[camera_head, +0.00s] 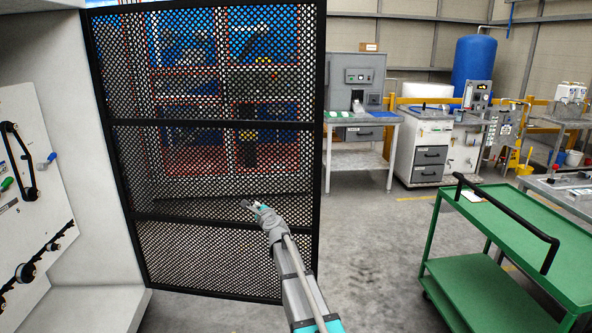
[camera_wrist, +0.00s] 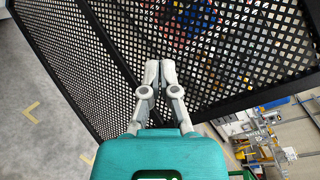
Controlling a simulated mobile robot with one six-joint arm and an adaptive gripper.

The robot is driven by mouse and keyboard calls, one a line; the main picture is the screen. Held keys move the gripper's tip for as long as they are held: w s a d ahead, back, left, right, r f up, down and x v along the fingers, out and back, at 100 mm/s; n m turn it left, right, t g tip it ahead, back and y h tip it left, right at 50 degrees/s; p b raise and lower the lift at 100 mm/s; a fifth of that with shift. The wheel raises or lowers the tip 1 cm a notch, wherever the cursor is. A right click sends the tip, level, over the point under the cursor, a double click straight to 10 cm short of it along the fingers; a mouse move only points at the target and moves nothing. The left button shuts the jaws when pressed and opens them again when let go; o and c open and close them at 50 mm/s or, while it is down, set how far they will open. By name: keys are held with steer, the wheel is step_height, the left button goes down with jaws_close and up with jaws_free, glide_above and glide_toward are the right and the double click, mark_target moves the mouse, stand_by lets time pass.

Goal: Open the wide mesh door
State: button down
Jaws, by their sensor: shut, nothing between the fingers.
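The wide mesh door (camera_head: 215,125) is a tall black-framed panel of perforated mesh with crossbars, filling the left middle of the head view. Its right upright (camera_head: 320,100) stands free, with open floor beside it. Its left edge is by the pale wall panel. My gripper (camera_head: 250,206) is in front of the lower half of the door, close to the mesh. In the wrist view, the fingers of my gripper (camera_wrist: 160,70) are together and empty, pointing at the mesh door (camera_wrist: 75,55). I cannot tell whether the fingertips touch it. No handle is clear.
Blue and orange shelving shows through the mesh. A green cart (camera_head: 505,225) stands at the right front. A grey workbench (camera_head: 360,118) and white cabinets (camera_head: 425,150) stand behind. A pale panel (camera_head: 38,185) with tools is at the left. Floor between door and cart is clear.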

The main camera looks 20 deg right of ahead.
mark_target(296, 169)
steer(key=w+d+r+m+h, duration=0.1)
steer(key=w+d+m+h, duration=0.2)
steer(key=d+m+h, duration=0.2)
steer(key=w+d+r+m+g+h+p, duration=0.1)
steer(key=d+m+h, duration=0.3)
steer(key=d+m, duration=0.6)
steer(key=shift+w+d+r+m+h, duration=0.2)
steer(key=shift+w+r+m+h, duration=0.2)
steer(key=shift+w+r+m, duration=0.4)
steer(key=shift+w+f, duration=0.15)
steer(key=shift+w, duration=0.1)
steer(key=x, duration=1.3)
steer(key=shift+w+d+f, duration=0.2)
steer(key=shift+w, duration=0.15)
